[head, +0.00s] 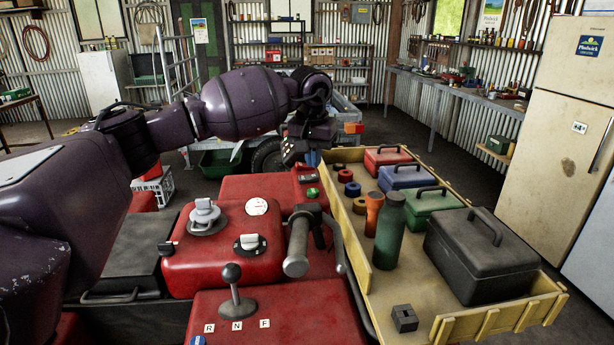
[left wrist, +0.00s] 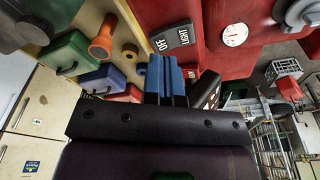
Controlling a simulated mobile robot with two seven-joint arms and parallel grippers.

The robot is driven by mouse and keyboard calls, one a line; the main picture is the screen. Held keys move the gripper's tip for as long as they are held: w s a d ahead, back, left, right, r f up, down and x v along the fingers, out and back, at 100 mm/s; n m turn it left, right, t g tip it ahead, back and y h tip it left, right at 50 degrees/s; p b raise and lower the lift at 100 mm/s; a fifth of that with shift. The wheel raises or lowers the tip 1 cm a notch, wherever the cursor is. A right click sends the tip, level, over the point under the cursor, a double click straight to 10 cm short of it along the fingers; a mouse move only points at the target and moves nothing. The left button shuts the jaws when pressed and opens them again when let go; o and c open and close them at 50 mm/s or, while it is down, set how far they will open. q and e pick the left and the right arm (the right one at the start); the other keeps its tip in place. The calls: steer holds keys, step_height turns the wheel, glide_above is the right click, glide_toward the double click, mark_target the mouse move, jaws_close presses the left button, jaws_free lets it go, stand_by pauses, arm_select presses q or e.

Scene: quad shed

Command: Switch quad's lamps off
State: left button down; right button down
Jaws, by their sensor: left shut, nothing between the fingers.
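The red quad (head: 230,262) fills the lower middle of the head view. In the left wrist view, a black switch plate (left wrist: 173,39) on its red body carries the labels OFF and LIGHT. In the head view a small dark switch (head: 307,178) shows at the front of the body, beside a green spot (head: 312,192). My left gripper (head: 312,158) is shut and empty, just above and beyond this switch. Its blue fingers (left wrist: 169,60) point towards the plate; I cannot tell whether they touch it. The lamps themselves are not visible. My right gripper is out of view.
A wooden tray (head: 448,325) right of the quad holds toolboxes, a green bottle (head: 390,231) and rings. A handlebar grip (head: 297,246) and gear lever (head: 233,284) stand up from the quad. A trailer (head: 352,112) is behind; a fridge (head: 563,140) stands right.

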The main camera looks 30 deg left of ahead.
mark_target(314, 176)
arm_select(q)
steer(key=shift+f, duration=0.2)
steer(key=shift+f, duration=0.25)
stand_by(0.4)
steer(key=shift+f+b, duration=0.15)
steer(key=shift+b, duration=0.15)
steer(key=shift+f, duration=0.25)
steer(key=shift+f+b, duration=0.35)
steer(key=shift+f, duration=0.1)
stand_by(0.3)
steer(key=shift+r+p, duration=0.6)
steer(key=shift+r, duration=0.85)
steer(key=shift+r+p, duration=1.15)
steer(key=shift+r, duration=1)
